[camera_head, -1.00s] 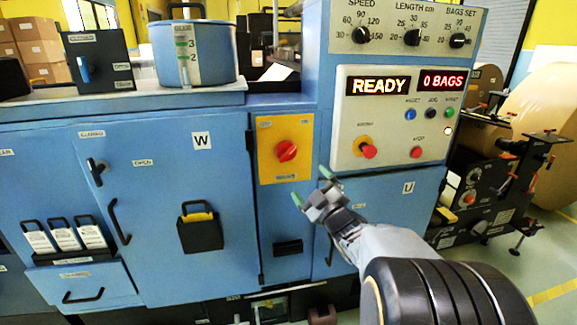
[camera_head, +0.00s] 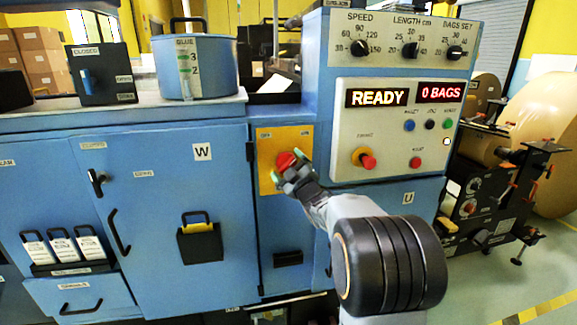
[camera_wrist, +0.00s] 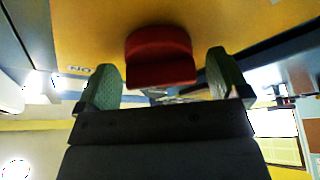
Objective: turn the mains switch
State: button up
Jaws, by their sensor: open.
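The mains switch is a red rotary knob (camera_head: 286,160) on a yellow plate (camera_head: 268,181) on the blue machine front. In the wrist view the red knob (camera_wrist: 160,57) shows between the two green fingertips, and the yellow plate (camera_wrist: 215,22) fills the top. My gripper (camera_head: 290,164) is open at the knob, with one finger on each side of it. In the wrist view my gripper (camera_wrist: 163,85) shows gaps between the fingers and the knob.
Right of the plate is a panel (camera_head: 392,125) reading READY and 0 BAGS, with an orange-ringed red button (camera_head: 367,160). Above it are three dials (camera_head: 410,49). A glue pot (camera_head: 195,68) and a black box (camera_head: 101,75) stand on the ledge at left.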

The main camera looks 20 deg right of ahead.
jog(key=shift+w, duration=0.15)
jog(key=c, duration=0.9)
jog(key=shift+c, duration=0.2)
